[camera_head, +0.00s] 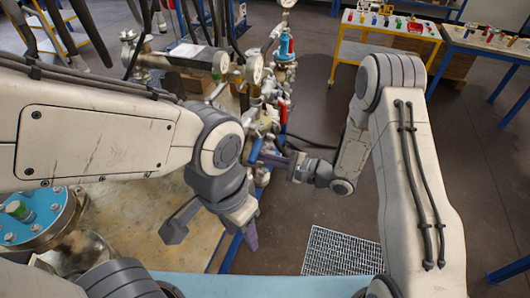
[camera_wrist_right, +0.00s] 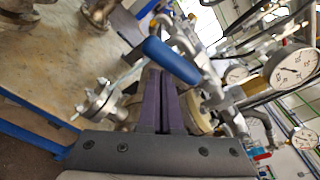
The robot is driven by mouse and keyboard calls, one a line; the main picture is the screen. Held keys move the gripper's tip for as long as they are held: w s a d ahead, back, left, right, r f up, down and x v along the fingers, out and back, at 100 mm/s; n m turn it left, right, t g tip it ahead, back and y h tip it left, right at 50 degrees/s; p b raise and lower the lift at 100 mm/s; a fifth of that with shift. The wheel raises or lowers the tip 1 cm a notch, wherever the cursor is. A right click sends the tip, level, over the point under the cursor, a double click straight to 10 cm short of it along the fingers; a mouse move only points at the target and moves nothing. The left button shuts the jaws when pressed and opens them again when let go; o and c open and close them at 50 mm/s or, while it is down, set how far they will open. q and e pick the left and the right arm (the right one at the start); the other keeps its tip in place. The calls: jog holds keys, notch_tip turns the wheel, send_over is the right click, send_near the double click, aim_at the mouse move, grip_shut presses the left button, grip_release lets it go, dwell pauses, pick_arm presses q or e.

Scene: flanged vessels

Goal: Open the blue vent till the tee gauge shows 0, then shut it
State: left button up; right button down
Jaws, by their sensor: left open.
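The blue vent handle (camera_head: 255,150) is a blue lever on the pipework in the middle of the head view. In the right wrist view the blue handle (camera_wrist_right: 172,60) crosses at the fingertips. My right gripper (camera_head: 268,158) is at the handle; its purple fingers (camera_wrist_right: 161,95) lie close together with only a thin slit between them. I cannot tell whether they touch the handle. My left gripper (camera_head: 215,236) is open and empty, below and left of the handle. White dial gauges (camera_head: 254,68) stand on the pipework, one large in the right wrist view (camera_wrist_right: 291,68); needle readings are too small to tell.
A red handle (camera_head: 284,112) and a blue and red fitting (camera_head: 286,46) are on the same pipework. A blue flanged vessel (camera_head: 38,214) is at lower left. A yellow cart (camera_head: 340,48) stands at the back. A floor grate (camera_head: 342,252) lies in open floor.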

jog(key=shift+s+a+r+p, duration=0.1)
jog(key=shift+s+r+p, duration=0.1)
jog(key=shift+r+p, duration=0.25)
jog(key=shift+s+a+r+p, duration=0.1)
jog(key=shift+s+r+p, duration=0.1)
jog(key=shift+r+p, duration=0.15)
jog(key=shift+r, duration=0.15)
